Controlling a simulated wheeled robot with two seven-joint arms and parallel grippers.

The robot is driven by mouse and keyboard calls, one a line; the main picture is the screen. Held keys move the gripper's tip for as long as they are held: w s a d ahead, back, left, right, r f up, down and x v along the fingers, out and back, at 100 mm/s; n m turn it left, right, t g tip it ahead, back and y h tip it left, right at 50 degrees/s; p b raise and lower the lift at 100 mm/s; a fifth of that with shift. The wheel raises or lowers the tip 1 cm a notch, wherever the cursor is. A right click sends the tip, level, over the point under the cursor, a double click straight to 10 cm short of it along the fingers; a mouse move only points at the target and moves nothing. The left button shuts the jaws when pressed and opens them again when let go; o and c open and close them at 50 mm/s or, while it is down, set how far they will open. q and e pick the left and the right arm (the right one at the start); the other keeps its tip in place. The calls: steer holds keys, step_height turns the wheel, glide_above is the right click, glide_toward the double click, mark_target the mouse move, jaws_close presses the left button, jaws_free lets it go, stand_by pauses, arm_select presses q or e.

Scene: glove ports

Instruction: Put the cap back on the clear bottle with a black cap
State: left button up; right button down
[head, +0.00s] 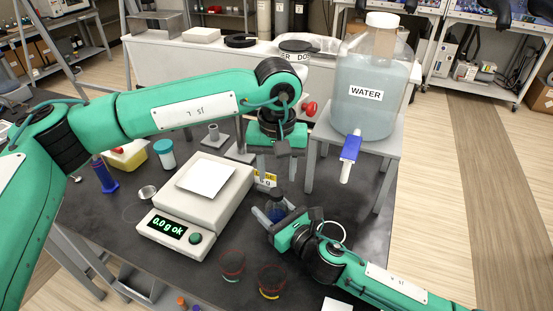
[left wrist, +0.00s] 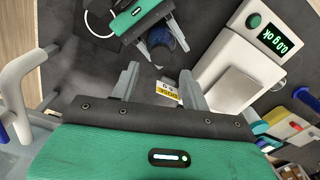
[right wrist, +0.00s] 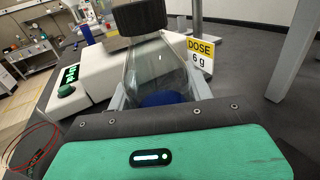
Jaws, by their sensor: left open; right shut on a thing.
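The clear bottle (right wrist: 150,72) stands between the fingers of my right gripper (right wrist: 160,92), which is shut on its body. Blue contents show low in it. The black cap (right wrist: 142,17) is at the top of the bottle's neck in the right wrist view, cut by the frame edge; whether it is fully seated I cannot tell. In the head view the bottle (head: 277,205) is small and dark beside my right gripper (head: 270,214). My left gripper (head: 274,172) is open and empty, pointing down above and behind the bottle. The bottle (left wrist: 163,38) also shows beyond its fingers in the left wrist view.
A scale (head: 190,212) reading 0.0 g stands left of the bottle. A yellow dose sign (head: 265,179) is just behind. A water carboy (head: 368,85) with a blue tap is on a raised stand at right. Two glass-like cups (head: 270,280) are in front.

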arm_select(q)
steer(key=n, duration=0.3)
steer(key=shift+r, duration=0.1)
steer(key=n, duration=0.4)
steer(key=shift+r+n, duration=0.2)
steer(key=shift+n, duration=0.2)
steer(key=n, duration=0.4)
steer(key=shift+r+n, duration=0.15)
steer(key=shift+n, duration=0.15)
steer(key=n, duration=0.4)
steer(key=shift+r+n, duration=0.15)
steer(key=shift+n, duration=0.15)
steer(key=n, duration=0.4)
steer(key=shift+r+n, duration=0.2)
steer(key=shift+n, duration=0.1)
steer(key=n, duration=0.3)
steer(key=shift+r, duration=0.1)
steer(key=n, duration=0.4)
steer(key=shift+r, duration=0.15)
steer(key=n, duration=0.4)
steer(key=shift+r, duration=0.15)
